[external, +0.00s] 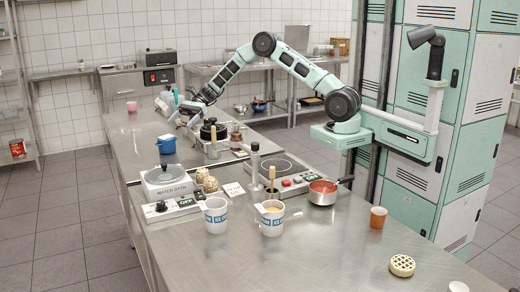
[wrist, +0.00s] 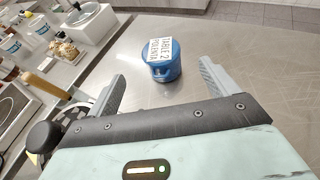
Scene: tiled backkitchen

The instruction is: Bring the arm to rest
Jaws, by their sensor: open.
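My arm reaches left from its mount over the steel worktop (external: 330,245), with its elbow bent high. My gripper (external: 178,114) hangs above the far part of the worktop, tilted downward. In the wrist view my gripper (wrist: 162,70) is open, with its two grey fingers wide apart and nothing held between them. A small blue pot (external: 166,145) stands on the worktop below and apart from the fingers. In the wrist view the blue pot (wrist: 164,70) shows ahead between the fingertips, with a white label on its lid reading "TABLE 2 POLENTA".
Pale green lockers (external: 430,90) rise behind my arm's mount.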

